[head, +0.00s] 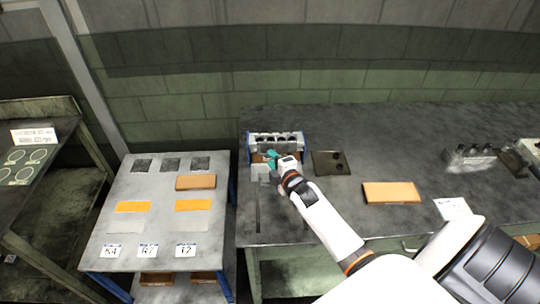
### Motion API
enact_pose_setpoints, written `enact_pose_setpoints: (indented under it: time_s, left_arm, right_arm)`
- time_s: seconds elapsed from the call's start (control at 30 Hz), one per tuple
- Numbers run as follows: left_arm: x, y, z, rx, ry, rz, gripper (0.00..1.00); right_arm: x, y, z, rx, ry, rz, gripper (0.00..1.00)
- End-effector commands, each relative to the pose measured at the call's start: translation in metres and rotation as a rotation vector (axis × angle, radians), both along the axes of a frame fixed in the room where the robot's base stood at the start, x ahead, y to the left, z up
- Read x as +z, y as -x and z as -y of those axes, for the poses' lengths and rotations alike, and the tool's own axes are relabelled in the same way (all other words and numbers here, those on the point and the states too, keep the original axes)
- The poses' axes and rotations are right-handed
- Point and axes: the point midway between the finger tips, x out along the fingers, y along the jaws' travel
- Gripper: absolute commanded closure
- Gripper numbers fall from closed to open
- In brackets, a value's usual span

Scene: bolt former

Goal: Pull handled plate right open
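The bolt former (276,137) is a small blue-sided metal block with a row of dark round holes, standing near the left end of the long dark workbench. My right arm reaches in from the lower right, and its gripper (271,158) with teal fingertips is at the front face of the former. The gripper and wrist cover part of that face. I cannot clearly make out the right handled plate or its handle there, nor whether the fingers touch it. A small grey block (261,173) shows just below the fingers. My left gripper is not in view.
On the workbench (400,135) lie a dark plate with holes (331,162), an orange-brown block (391,192) and a white label (453,208). A grey table (130,190) with coloured pieces stands left, across a gap. The bench behind the dark plate is clear.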

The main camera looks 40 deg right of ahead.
Motion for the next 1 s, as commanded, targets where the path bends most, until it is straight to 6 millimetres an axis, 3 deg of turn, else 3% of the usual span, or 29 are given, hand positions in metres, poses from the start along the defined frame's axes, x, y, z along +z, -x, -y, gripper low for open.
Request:
enact_pose_setpoints:
  time_s: [0.2, 0.53, 0.73, 1.0]
  left_arm:
    - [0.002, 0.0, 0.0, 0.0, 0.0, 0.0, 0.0]
    - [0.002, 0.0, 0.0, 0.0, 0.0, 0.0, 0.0]
    - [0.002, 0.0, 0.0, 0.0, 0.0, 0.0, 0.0]
    - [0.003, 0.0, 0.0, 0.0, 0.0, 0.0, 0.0]
  right_arm:
    - [-0.005, -0.021, 0.003, 0.0, -0.001, -0.001, 0.7]
    - [-0.006, -0.025, 0.003, 0.001, -0.001, -0.001, 0.7]
    - [-0.006, -0.024, 0.003, 0.0, -0.001, -0.001, 1.0]
    - [-0.006, -0.024, 0.003, 0.0, -0.001, -0.002, 1.0]
